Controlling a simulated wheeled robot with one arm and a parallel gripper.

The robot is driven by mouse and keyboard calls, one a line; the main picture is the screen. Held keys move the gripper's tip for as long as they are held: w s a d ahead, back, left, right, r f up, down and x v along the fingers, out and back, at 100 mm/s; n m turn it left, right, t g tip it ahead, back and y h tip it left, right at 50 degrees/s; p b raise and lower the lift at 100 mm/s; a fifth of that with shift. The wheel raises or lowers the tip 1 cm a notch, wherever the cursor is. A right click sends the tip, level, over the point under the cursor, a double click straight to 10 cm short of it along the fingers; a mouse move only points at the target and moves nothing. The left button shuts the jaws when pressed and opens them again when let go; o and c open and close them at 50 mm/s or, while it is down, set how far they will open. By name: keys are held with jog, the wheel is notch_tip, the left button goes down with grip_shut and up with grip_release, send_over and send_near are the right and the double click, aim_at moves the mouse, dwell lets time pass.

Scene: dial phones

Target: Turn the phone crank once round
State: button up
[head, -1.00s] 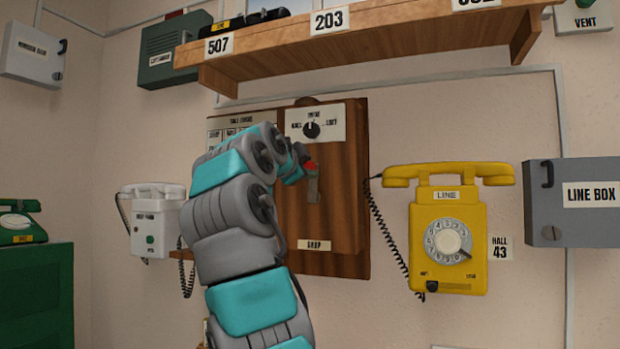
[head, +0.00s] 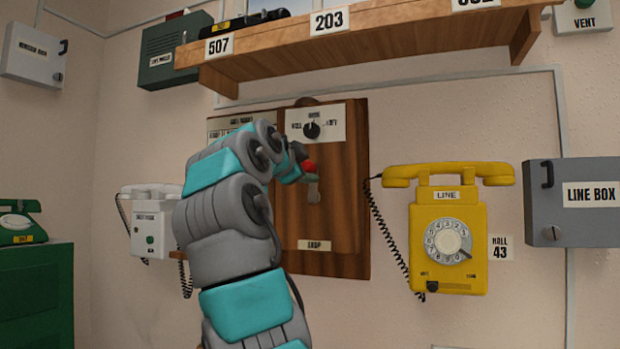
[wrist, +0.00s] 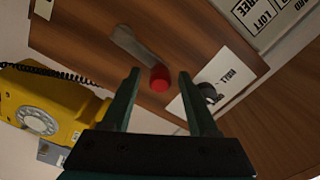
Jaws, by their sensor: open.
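The wooden wall phone (head: 345,215) hangs behind my arm. Its crank has a grey metal arm (wrist: 132,45) and a red knob (wrist: 159,79). In the head view the red knob (head: 309,166) is at the top, with the grey crank arm (head: 314,192) below it. My gripper (wrist: 159,74) is open, its two dark fingers pointing at the phone front. In the wrist view the knob appears between the fingertips, with a gap on each side; how deep it sits between them I cannot tell. In the head view my wrist partly hides the crank and the phone's left side.
A selector dial (head: 312,130) on a white plate is just above the crank. A yellow phone (head: 448,230) with a coiled cord hangs to the right, a white phone (head: 152,225) to the left. A wooden shelf (head: 370,35) overhangs above.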

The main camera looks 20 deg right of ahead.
jog(key=shift+b+v, duration=0.6)
jog(key=shift+v, duration=2.3)
jog(key=shift+w+d+f+n, duration=0.1)
jog(key=shift+w+f+n, duration=0.1)
jog(key=shift+n, duration=0.1)
jog(key=w+d+f+n+g+y, duration=0.1)
jog(key=d+f+n+g, duration=0.1)
jog(key=d+f+n, duration=0.3)
jog(key=f+n+g+y, duration=0.1)
jog(key=f+n+g, duration=0.1)
jog(key=f, duration=0.6)
jog(key=s+d+f+n+g+y, duration=0.15)
jog(key=s+f, duration=0.25)
jog(key=f, duration=0.4)
jog(key=s+d+f+n+g+y, duration=0.1)
jog(key=s+d+f+n+g, duration=0.15)
jog(key=f, duration=0.45)
jog(key=s+a+f+n+g+y, duration=0.2)
jog(key=s+f, duration=0.9)
jog(key=s, duration=0.1)
jog(key=s+a+f+n+g+y, duration=0.2)
jog(key=s+a+f+n+g, duration=0.1)
jog(key=s+f, duration=0.8)
jog(key=s+a+f+n+g+y, duration=0.2)
jog(key=s+a+f+g, duration=0.1)
jog(key=s+f, duration=0.8)
jog(key=s, duration=0.2)
jog(key=shift+s+f+n, duration=0.3)
jog(key=shift+s, duration=0.05)
